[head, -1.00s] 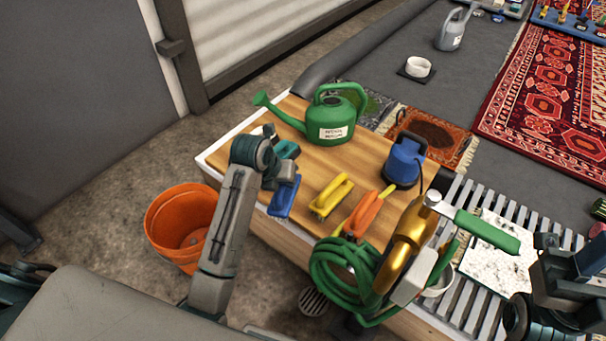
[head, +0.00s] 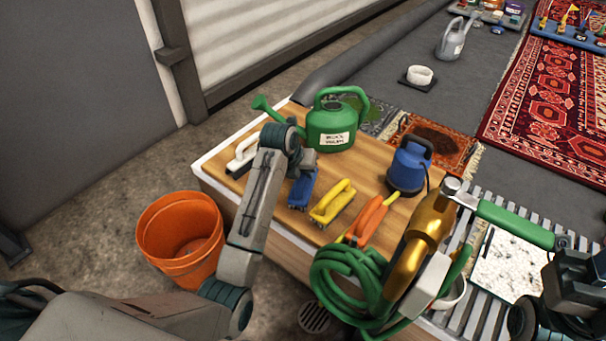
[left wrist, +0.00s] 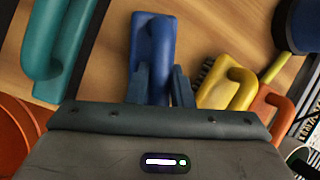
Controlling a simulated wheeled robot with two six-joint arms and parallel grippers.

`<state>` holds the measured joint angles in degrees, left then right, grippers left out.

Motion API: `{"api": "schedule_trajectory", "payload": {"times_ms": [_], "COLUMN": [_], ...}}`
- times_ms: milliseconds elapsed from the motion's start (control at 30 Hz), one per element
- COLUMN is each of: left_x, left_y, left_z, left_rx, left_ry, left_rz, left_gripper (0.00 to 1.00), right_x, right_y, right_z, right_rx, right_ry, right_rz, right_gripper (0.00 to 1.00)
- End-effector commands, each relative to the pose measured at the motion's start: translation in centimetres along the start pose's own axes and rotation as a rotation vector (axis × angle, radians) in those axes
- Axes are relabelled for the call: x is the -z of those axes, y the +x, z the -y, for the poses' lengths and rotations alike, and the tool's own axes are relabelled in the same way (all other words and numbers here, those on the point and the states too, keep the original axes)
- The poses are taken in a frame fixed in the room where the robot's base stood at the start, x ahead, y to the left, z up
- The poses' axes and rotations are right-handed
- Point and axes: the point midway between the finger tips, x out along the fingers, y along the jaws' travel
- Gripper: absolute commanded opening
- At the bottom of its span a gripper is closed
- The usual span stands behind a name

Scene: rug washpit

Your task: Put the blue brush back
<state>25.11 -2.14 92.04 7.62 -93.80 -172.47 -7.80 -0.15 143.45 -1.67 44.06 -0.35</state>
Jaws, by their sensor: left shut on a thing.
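The blue brush (head: 302,188) is at the wooden bench top, just left of the yellow brush (head: 333,201) and roughly parallel to it. My left gripper (head: 301,168) is shut on the blue brush. In the left wrist view the blue brush (left wrist: 152,45) lies between my finger pads (left wrist: 153,85), with its long body pointing away. It looks at or very near the wood; I cannot tell whether it touches. The yellow brush (left wrist: 226,88) is close on its right. A teal tool (left wrist: 58,45) is on its left. My right gripper (head: 575,262) is at the right edge, its jaws unclear.
A white-handled brush (head: 243,154), green watering can (head: 331,122), blue pump (head: 408,165) and orange brush (head: 366,215) are on the bench (head: 228,185). A green hose (head: 345,275) and gold sprayer (head: 418,245) are at front. An orange bucket (head: 180,240) stands on the floor left.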

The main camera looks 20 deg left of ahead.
Motion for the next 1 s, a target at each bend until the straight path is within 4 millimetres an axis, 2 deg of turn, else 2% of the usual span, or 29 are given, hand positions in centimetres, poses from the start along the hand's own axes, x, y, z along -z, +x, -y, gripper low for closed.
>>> {"api": "schedule_trajectory", "payload": {"times_ms": [167,200,300,667,767,1000], "left_x": [0.1,0.1,0.1,-0.1,-0.2,-0.3], "left_y": [0.2,0.2,0.1,-0.4,-1.9,-7.2], "left_z": [0.0,0.0,0.0,0.1,0.1,0.1], "left_rx": [0.000,0.000,0.000,0.000,0.000,-0.001], "left_ry": [0.000,0.000,0.000,0.000,0.000,0.001], "left_rz": [0.000,0.000,0.000,0.001,0.003,0.004], "left_gripper": [0.01,0.24,0.41,0.41,0.41,0.41], "right_x": [0.1,0.1,0.1,0.0,0.0,0.2], "right_y": [-0.3,-0.2,-0.2,0.2,0.8,2.3], "right_z": [0.0,0.0,0.0,0.0,0.0,-0.1], "right_rx": [0.004,0.005,0.006,0.005,0.005,0.025], "right_ry": [0.001,0.001,0.001,0.003,0.006,0.021], "right_rz": [0.001,0.002,0.004,0.005,0.005,0.012], "right_gripper": [0.41,0.41,0.41,0.41,0.41,0.41]}}
